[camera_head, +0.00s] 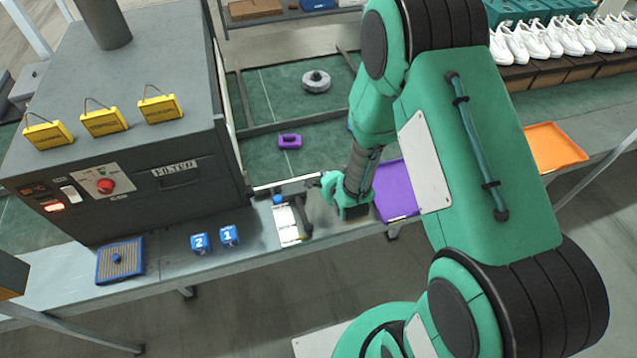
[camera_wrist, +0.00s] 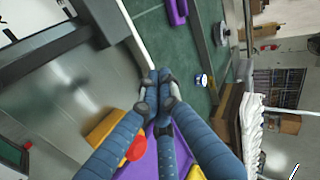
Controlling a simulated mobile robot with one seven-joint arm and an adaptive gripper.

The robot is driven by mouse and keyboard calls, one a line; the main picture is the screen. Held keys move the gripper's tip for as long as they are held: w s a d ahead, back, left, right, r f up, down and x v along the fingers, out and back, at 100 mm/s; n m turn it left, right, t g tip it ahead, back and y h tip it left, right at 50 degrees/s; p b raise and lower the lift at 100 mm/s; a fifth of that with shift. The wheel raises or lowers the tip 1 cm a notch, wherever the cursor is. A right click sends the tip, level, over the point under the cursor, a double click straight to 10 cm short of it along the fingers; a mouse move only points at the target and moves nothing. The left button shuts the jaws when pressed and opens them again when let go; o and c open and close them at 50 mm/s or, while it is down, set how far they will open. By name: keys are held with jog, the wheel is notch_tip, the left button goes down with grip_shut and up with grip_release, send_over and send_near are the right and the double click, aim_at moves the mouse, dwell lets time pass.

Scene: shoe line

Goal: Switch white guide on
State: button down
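A pale white bar (camera_head: 286,186), which looks like the white guide, runs along the belt edge left of my gripper. A white plate (camera_head: 287,228) lies in front of it on the metal ledge, with a dark lever-like bar (camera_head: 303,217) beside it and a small blue knob (camera_head: 278,199) near its top. My gripper (camera_head: 325,182) is just right of these, low over the ledge. In the wrist view its fingertips (camera_wrist: 158,76) are together with nothing seen between them. A white strip (camera_wrist: 135,35) passes close to the tips there. I cannot tell the guide's switch state.
A grey filter machine (camera_head: 190,130) with a red knob (camera_head: 105,186) stands left. Blue cubes (camera_head: 229,236) and a blue tray (camera_head: 120,274) sit on the ledge. A purple tray (camera_head: 392,197) is behind my arm. A purple block (camera_head: 290,142) lies on the green belt.

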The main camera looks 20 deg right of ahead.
jog(key=s+f+m, duration=0.1)
jog(key=f, duration=0.1)
jog(key=s+f+m+p, duration=0.1)
jog(key=s+f, duration=0.1)
jog(key=f, duration=0.1)
jog(key=s+f+m+t+p, duration=0.1)
jog(key=s+f, duration=0.1)
jog(key=shift+s+a+f, duration=0.1)
jog(key=shift+s+f, duration=0.15)
jog(key=shift+f, duration=0.05)
jog(key=shift+s+f+m, duration=0.3)
jog(key=shift+s+f, duration=0.1)
jog(key=shift+s, duration=0.05)
jog(key=shift+w+f, duration=0.1)
jog(key=shift+w, duration=0.05)
send_near(316, 181)
jog(key=w+f, duration=0.3)
jog(key=shift+f, duration=0.1)
jog(key=shift+w, duration=0.95)
jog(key=shift+w, duration=0.15)
